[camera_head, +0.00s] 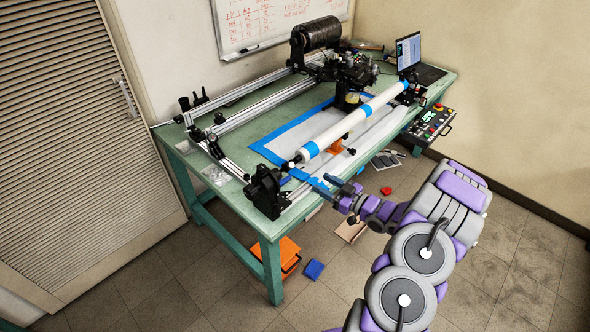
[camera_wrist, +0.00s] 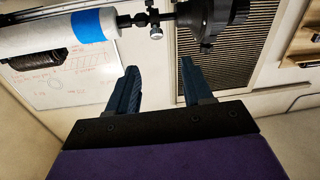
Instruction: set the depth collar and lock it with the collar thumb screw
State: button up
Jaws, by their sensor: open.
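A white mandrel (camera_head: 330,137) with blue bands spans the winding machine; its near end also fills the top left of the wrist view (camera_wrist: 45,35). A dark shaft joins it to the black chuck (camera_wrist: 205,18), part of the black end unit (camera_head: 265,190). A small collar-like fitting (camera_wrist: 152,15) sits on this shaft, with a silvery thumb screw (camera_wrist: 156,33) hanging from it. My gripper (camera_wrist: 158,66) is open and empty, its fingertips apart from the screw, which shows between and beyond them. In the head view my gripper (camera_head: 334,190) is by the bench's front edge.
The green bench (camera_head: 190,160) carries aluminium rails (camera_head: 262,92), a carriage (camera_head: 345,70) and a laptop (camera_head: 408,50). A control box (camera_head: 430,122) hangs at the far right. An orange crate (camera_head: 290,255) and a blue item (camera_head: 314,269) lie on the floor.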

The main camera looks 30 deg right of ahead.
send_near(293, 165)
jog(key=b+x, duration=0.2)
jog(key=x, duration=0.5)
jog(key=shift+s+a, duration=0.1)
jog(key=shift+a, duration=0.15)
jog(key=shift+w+f, duration=0.1)
jog(key=shift+w, duration=0.35)
jog(key=shift+w+d, duration=0.15)
